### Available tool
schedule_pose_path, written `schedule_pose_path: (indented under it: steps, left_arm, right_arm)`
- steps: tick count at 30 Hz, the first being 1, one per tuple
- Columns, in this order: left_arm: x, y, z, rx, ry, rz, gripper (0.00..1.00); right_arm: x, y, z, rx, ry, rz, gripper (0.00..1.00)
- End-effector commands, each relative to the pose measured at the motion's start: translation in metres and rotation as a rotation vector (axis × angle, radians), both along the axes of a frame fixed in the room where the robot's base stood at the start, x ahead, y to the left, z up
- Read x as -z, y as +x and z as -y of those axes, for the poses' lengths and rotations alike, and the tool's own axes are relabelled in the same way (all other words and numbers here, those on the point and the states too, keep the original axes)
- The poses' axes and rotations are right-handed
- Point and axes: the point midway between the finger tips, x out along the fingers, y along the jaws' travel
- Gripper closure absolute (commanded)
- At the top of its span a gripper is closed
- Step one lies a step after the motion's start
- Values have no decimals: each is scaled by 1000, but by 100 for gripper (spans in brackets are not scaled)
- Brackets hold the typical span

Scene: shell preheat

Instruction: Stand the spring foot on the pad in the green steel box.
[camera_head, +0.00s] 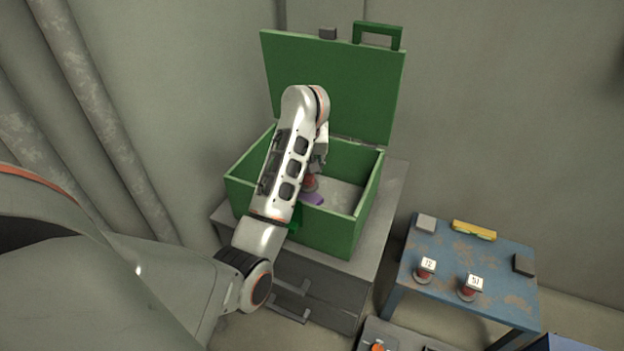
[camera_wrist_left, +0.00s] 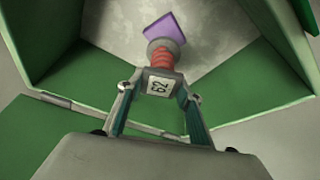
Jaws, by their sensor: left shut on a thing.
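The green steel box (camera_head: 330,231) stands open with its lid up at the back; its walls also show in the wrist view (camera_wrist_left: 75,60). A purple pad (camera_head: 314,198) lies inside, and the wrist view shows it too (camera_wrist_left: 168,30). My left gripper (camera_head: 318,168) reaches into the box and is shut on a spring foot (camera_head: 310,184). In the wrist view the foot (camera_wrist_left: 160,60) has a red spring, a grey round end and a white numbered tag between the fingers. Its far end overlaps the pad's near edge; I cannot tell whether they touch. My right gripper is not in view.
The box sits on a grey drawer cabinet (camera_head: 385,215). A blue table (camera_head: 450,255) at right holds two more red tagged feet, marked 12 (camera_head: 425,271) and 51 (camera_head: 469,289), a yellow level (camera_head: 474,231) and small blocks. The box walls surround my gripper closely.

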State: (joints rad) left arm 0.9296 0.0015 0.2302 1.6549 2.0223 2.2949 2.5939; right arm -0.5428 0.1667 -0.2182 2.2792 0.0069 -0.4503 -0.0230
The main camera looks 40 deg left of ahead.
Motion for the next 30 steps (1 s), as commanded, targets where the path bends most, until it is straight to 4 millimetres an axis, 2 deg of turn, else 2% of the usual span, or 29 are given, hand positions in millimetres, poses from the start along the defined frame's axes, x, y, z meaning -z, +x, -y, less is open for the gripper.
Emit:
schedule_pose_path:
  steps: [5, 9, 12, 19, 27, 28, 30]
  left_arm:
    - [12, 0, -1, 0, 2, 2, 100]
    - [37, -1, -1, 1, 3, -4, 100]
    - [47, 0, -1, 1, 2, -2, 100]
    - [46, 1, 0, 1, 0, 6, 100]
    - [53, 1, 0, 0, -1, 4, 100]
    - [52, 1, 0, 1, 0, 4, 60]
    - [51, 1, 0, 1, 0, 5, 48]
  right_arm:
    - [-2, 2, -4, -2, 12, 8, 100]
    - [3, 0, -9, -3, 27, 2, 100]
    - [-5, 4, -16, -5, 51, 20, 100]
    - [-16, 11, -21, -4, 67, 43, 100]
    - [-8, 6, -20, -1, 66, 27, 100]
    - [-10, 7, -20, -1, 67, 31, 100]
    - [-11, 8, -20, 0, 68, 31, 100]
